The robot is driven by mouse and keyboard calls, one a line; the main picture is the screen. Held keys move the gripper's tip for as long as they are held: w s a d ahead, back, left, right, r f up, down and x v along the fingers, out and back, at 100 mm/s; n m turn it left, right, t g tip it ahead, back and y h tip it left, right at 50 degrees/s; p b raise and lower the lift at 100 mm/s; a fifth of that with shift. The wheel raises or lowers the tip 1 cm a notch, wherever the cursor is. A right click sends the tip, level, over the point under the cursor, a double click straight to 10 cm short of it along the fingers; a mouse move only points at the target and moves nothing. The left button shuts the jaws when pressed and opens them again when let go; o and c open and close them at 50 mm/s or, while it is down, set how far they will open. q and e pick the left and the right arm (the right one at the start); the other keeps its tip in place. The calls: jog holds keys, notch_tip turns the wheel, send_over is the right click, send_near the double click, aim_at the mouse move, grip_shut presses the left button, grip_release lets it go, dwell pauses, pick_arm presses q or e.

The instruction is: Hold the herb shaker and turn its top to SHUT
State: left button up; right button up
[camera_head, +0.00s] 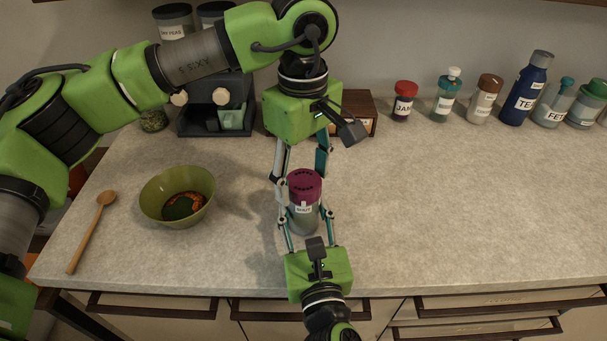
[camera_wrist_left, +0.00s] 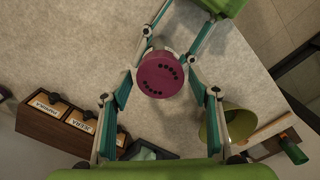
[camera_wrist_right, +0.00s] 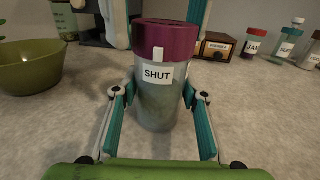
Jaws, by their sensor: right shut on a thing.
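The herb shaker (camera_head: 304,214) stands upright on the counter, with a clouded grey-green body and a maroon top (camera_head: 305,184) with two arcs of holes (camera_wrist_left: 160,76). In the right wrist view a label reading SHUT (camera_wrist_right: 157,73) is on the body, and a white mark on the top (camera_wrist_right: 158,53) sits directly above it. My right gripper (camera_wrist_right: 157,100) is shut on the body from the front. My left gripper (camera_wrist_left: 163,80) points down from above, open, with its fingers on either side of the top; small gaps seem to show.
A green bowl (camera_head: 155,190) with food and a wooden spoon (camera_head: 90,232) lie at left. A dark machine (camera_head: 215,120) and a wooden drawer box (camera_head: 360,106) stand behind. Several jars and a blue TEA bottle (camera_head: 525,92) line the back right. The right counter is clear.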

aim_at(303, 180)
dwell(0.3)
pick_arm(q)
notch_tip(303, 180, up, 12)
dwell(0.5)
pick_arm(e)
jog(key=o, duration=1.6)
jog(key=shift+c, duration=0.2)
jog(key=shift+s, duration=0.1)
